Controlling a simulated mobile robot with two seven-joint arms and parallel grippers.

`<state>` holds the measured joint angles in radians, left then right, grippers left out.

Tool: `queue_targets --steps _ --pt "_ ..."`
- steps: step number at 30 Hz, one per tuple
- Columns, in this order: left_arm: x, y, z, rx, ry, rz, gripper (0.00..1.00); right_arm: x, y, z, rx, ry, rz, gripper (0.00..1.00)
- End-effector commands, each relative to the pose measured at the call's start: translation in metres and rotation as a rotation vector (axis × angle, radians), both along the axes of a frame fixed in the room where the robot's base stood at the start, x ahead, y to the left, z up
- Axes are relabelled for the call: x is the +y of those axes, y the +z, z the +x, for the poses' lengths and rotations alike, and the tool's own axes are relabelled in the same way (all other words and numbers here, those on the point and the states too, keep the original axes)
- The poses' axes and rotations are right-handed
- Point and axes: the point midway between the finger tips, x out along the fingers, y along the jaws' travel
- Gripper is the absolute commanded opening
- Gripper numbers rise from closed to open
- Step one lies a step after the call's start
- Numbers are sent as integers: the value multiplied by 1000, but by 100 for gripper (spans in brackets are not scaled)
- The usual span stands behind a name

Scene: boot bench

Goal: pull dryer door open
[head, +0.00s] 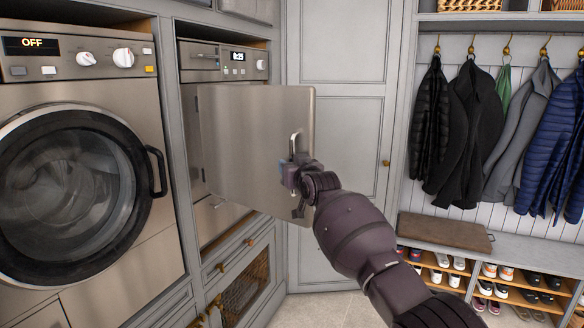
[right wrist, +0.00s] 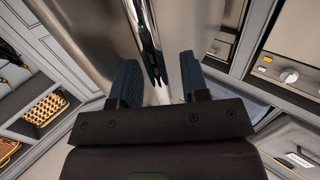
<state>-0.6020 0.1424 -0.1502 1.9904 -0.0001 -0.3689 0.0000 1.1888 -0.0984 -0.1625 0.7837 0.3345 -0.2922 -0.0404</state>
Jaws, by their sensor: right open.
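The dryer door (head: 250,150) is a square steel panel on the built-in machine (head: 200,62) with a small lit clock. It stands partly open, swung out from its left side. A metal bar handle (head: 295,142) is near its free right edge. My right gripper (head: 292,178) is at the lower part of this handle, its jaws open. In the right wrist view, the open fingers (right wrist: 158,85) point at shiny steel with a narrow dark strip beyond them. Whether a finger touches the handle is unclear. My left gripper is out of view.
A round-door machine (head: 75,185) reading OFF stands at the left. A drawer with a mesh front (head: 245,285) is below the dryer. A grey tall cabinet (head: 340,110) stands behind the door. Coats (head: 470,125) hang over a shoe bench (head: 540,250) at right.

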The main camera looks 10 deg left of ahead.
Motion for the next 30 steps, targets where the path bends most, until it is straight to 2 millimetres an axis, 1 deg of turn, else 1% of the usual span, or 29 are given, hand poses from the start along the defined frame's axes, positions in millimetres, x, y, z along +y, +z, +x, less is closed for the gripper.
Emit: queue_targets --steps 5,11,20,30 --pt "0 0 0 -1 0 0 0 -1 -1 -1 1 0 2 41" --pt "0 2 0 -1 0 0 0 -6 -1 -10 1 2 3 41" --pt "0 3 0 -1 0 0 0 -20 -1 -32 1 0 3 41" --pt "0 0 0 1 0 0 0 -38 -1 -62 0 0 1 41"
